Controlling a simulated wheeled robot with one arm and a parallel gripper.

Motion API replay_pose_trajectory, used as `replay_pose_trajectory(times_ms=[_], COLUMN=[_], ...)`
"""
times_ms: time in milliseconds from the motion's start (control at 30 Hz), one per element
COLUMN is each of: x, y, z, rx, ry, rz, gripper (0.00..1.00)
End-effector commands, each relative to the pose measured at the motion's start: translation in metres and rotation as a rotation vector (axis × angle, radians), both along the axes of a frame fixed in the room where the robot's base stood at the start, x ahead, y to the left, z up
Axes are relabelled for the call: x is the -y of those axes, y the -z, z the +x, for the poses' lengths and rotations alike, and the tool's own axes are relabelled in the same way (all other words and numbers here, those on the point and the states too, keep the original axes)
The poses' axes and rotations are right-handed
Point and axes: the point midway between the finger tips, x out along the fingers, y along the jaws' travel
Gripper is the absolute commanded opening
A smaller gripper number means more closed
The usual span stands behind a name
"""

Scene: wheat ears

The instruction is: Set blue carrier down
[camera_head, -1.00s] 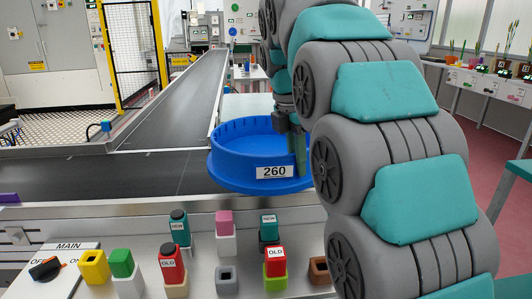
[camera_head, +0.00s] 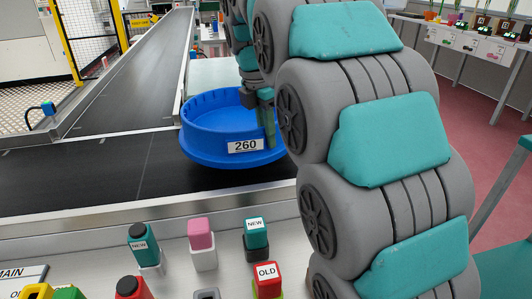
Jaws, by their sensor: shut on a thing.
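The blue carrier is a round blue tub (camera_head: 215,140) with a white label reading 260. It is over or on the black conveyor belt, just left of my arm; I cannot tell whether its underside touches the belt. My gripper (camera_head: 267,115) is at the carrier's right side, with a green-teal finger against its wall near the label. It is shut on the carrier's rim. The arm hides the carrier's far right edge and part of the gripper.
The conveyor belt (camera_head: 80,185) runs across in front, and another belt (camera_head: 135,75) leads away behind. A metal ledge in front holds a teal NEW block (camera_head: 256,233), a red OLD block (camera_head: 267,280) and a pink block (camera_head: 201,235). The belt left of the carrier is clear.

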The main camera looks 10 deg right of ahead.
Motion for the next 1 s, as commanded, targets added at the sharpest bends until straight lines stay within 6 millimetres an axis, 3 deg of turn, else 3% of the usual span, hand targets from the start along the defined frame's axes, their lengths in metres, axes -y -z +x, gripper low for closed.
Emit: replay_pose_trajectory(times_ms=[600,1000], x=[0.001,0.0], y=[0.048,0.053], z=[0.0,0.001], rx=[0.0,0.003], ry=[0.002,0.001], rz=[-0.001,-0.001], gripper=[0.0,0.0])
